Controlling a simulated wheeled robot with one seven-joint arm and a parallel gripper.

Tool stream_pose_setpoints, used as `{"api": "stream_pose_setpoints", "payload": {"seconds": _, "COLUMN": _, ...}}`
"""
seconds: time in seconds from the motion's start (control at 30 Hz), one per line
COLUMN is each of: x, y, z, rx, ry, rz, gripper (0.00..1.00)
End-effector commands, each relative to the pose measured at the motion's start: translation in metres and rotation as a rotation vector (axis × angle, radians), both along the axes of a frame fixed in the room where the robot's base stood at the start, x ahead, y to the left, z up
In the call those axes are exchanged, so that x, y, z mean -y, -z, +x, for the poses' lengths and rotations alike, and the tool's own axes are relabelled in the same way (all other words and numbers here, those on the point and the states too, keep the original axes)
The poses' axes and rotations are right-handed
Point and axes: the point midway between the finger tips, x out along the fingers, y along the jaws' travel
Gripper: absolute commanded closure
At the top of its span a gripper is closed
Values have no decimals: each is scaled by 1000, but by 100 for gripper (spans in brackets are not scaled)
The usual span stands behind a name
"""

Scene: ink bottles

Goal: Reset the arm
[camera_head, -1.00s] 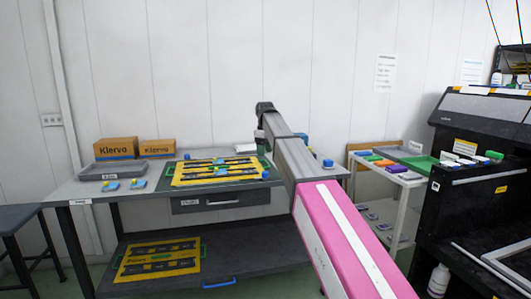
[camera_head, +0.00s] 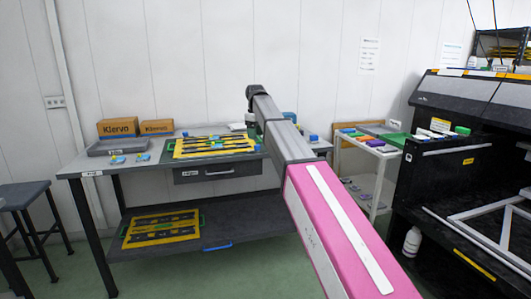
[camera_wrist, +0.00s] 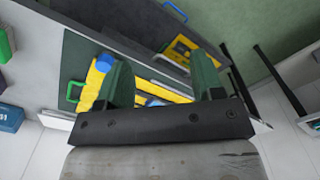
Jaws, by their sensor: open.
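My arm reaches from the lower right toward the workbench in the head view, and its far end hides my gripper's fingers there. In the wrist view my gripper (camera_wrist: 162,85) shows two green fingers spread apart with nothing between them. Behind the fingers lie the bench with a yellow tray (camera_wrist: 100,80) and a blue round-capped thing (camera_wrist: 104,62). In the head view the yellow tray (camera_head: 185,154) sits on the grey bench (camera_head: 85,170), left of my arm.
Klervo boxes (camera_head: 118,127) and a grey tray (camera_head: 100,150) stand on the bench's left. Another yellow tray (camera_head: 160,236) lies on the lower shelf. A white cart (camera_head: 372,152) and black printer (camera_head: 425,160) stand right. A stool (camera_head: 25,195) is at far left.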

Motion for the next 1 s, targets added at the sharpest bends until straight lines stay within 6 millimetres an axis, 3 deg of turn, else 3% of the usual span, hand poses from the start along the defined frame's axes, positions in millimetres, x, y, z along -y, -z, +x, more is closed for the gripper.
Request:
{"api": "stream_pose_setpoints", "payload": {"seconds": 0.37, "x": 20, "y": 41, "z": -13, "rx": -1, "ry": 70, "rz": 0, "gripper": 39}}
{"api": "stream_pose_setpoints", "payload": {"seconds": 0.57, "x": 39, "y": 80, "z": -27, "rx": -1, "ry": 141, "rz": 0, "gripper": 39}}
{"api": "stream_pose_setpoints", "payload": {"seconds": 0.77, "x": 67, "y": 136, "z": -53, "rx": -3, "ry": 247, "rz": -1, "gripper": 39}}
{"api": "stream_pose_setpoints", "payload": {"seconds": 1.0, "x": 120, "y": 233, "z": -112, "rx": -3, "ry": 457, "rz": -1, "gripper": 39}}
